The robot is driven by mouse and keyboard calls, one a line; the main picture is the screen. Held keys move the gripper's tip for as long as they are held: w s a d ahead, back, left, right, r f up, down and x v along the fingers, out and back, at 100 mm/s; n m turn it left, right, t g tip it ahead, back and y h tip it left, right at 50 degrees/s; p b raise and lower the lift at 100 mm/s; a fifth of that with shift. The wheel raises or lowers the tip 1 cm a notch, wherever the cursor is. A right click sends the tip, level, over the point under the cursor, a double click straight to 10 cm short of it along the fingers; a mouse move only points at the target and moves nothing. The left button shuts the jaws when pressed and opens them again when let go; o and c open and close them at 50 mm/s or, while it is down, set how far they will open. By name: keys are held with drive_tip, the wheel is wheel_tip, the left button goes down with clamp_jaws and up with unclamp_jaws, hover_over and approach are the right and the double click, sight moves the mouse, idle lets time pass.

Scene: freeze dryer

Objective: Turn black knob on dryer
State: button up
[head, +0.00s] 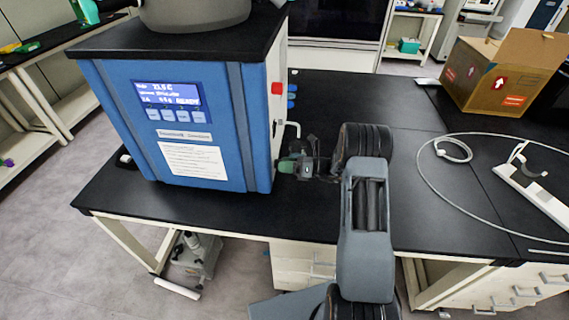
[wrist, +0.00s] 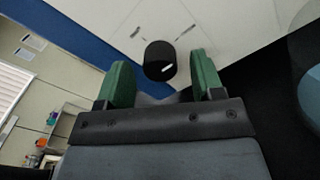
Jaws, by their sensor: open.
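The dryer (head: 225,125) is a blue and white box with a lit display, standing on a black bench. Its black knob (wrist: 159,60) shows in the wrist view on the white side panel, round with a short white mark. My gripper (wrist: 160,75) has two green fingers, open, one on each side of the knob in the picture. I cannot tell whether they touch it.
A red button (head: 276,88) is higher on the dryer's side, with blue fittings (head: 291,96) behind. A white pipe (head: 293,127) stands close to my gripper. A cardboard box (head: 495,75) and a looped white tube (head: 425,180) lie right on the bench (head: 330,95).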

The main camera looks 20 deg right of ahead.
drive_tip(key=shift+w+a, duration=0.1)
drive_tip(key=shift+a, duration=0.15)
drive_tip(key=c, duration=0.9)
